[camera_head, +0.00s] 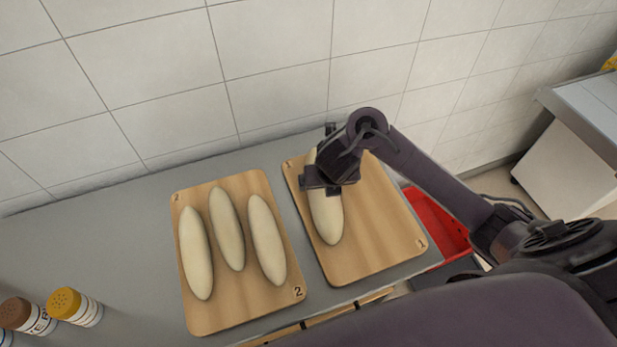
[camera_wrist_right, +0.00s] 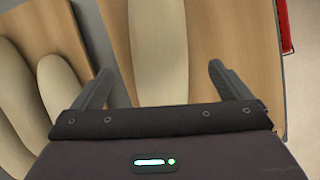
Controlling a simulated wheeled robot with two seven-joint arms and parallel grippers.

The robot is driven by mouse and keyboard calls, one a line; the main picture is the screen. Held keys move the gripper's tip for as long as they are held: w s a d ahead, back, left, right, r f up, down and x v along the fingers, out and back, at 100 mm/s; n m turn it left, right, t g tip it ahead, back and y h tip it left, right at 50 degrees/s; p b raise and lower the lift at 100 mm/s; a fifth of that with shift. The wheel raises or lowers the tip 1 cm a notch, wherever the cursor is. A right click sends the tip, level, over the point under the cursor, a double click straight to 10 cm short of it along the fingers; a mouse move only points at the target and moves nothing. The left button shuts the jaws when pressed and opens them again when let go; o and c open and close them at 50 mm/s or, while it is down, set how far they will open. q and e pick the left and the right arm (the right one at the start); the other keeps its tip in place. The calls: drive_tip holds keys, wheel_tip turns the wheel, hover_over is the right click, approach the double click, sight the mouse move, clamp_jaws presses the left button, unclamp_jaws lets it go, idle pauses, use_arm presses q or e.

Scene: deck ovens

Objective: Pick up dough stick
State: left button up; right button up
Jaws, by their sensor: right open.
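A pale dough stick (camera_head: 328,217) lies on the right wooden board (camera_head: 375,240), marked 1. My right gripper (camera_head: 322,180) is over its upper half and hides part of it. In the right wrist view the gripper (camera_wrist_right: 160,85) is open, with the dough stick (camera_wrist_right: 158,45) between its two spread fingers and no finger seen touching it. Three more dough sticks lie side by side on the left board (camera_head: 215,318), marked 2: a left one (camera_head: 197,255), a middle one (camera_head: 227,230) and a right one (camera_head: 267,240). My left gripper is not in view.
The boards lie on a grey counter (camera_head: 110,225) against a white tiled wall (camera_head: 150,80). A yellow-capped shaker (camera_head: 75,306) and a brown-capped shaker (camera_head: 25,315) stand at the lower left. A red crate (camera_head: 437,222) is beyond the counter's right edge.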

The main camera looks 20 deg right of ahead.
drive_tip(key=shift+w+a+f+b, duration=0.2)
drive_tip(key=shift+w+f+b, duration=0.2)
drive_tip(key=shift+f, duration=0.1)
drive_tip(key=shift+w+a+f+b, duration=0.2)
drive_tip(key=shift+w+f+b, duration=0.15)
drive_tip(key=shift+f, duration=0.1)
drive_tip(key=f+b, duration=0.1)
drive_tip(key=d+f+b, duration=0.1)
drive_tip(key=f, duration=0.1)
drive_tip(key=shift+d, duration=0.2)
drive_tip(key=x, duration=0.3)
drive_tip(key=shift+w+a+r+b, duration=0.15)
drive_tip(key=shift+w+b, duration=0.05)
drive_tip(key=shift+b, duration=0.2)
drive_tip(key=c, duration=1.2)
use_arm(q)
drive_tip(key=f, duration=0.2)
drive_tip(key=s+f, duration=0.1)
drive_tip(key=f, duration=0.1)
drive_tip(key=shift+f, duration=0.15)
use_arm(e)
drive_tip(key=shift+r, duration=0.1)
drive_tip(key=shift+c, duration=0.9)
drive_tip(key=shift+r, duration=0.1)
